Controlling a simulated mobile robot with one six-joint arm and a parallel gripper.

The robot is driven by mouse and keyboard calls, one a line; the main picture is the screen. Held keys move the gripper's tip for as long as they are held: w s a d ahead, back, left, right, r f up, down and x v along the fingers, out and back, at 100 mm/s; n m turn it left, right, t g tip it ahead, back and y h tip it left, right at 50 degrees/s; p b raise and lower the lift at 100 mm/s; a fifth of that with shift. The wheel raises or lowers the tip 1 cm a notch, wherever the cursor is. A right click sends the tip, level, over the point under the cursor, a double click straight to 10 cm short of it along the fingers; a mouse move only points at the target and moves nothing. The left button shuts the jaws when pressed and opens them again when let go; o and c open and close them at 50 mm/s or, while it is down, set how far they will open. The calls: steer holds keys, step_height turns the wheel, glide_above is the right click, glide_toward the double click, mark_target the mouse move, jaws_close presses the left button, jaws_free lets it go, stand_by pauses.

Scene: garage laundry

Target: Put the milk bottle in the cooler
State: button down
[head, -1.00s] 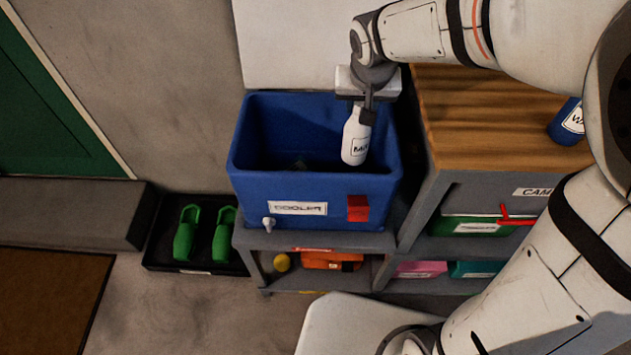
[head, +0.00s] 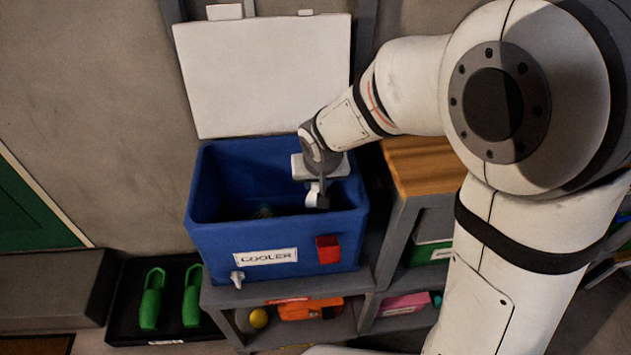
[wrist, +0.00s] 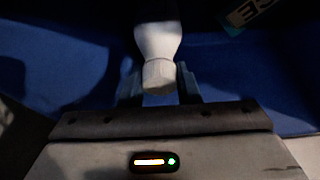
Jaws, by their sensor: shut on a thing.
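The blue cooler (head: 215,235) stands open on a grey shelf unit, with its "COOLER" label facing front. My gripper (head: 318,196) is down inside the cooler's mouth, towards its right side. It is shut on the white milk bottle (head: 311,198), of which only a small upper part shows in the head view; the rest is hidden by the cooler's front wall. In the wrist view the bottle's neck and cap (wrist: 158,72) sit between the fingers, with blue cooler walls around. Whether the bottle touches the cooler floor cannot be told.
The white lid (head: 265,75) stands raised behind the cooler. A wooden-topped cabinet (head: 425,165) is close on the right. A dim greenish item (head: 264,211) lies inside the cooler. Green shoes (head: 151,300) sit on a black tray at left.

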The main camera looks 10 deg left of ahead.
steer(key=shift+f+b, duration=0.3)
steer(key=shift+b, duration=0.15)
steer(key=c, duration=1.1)
jaws_free()
steer(key=shift+o, duration=0.2)
steer(key=shift+r, duration=0.15)
steer(key=shift+r+p, duration=0.3)
steer(key=shift+p, duration=0.2)
steer(key=p+v, duration=0.2)
steer(key=v, duration=0.9)
steer(key=shift+s+r, duration=0.2)
steer(key=shift+r, duration=0.2)
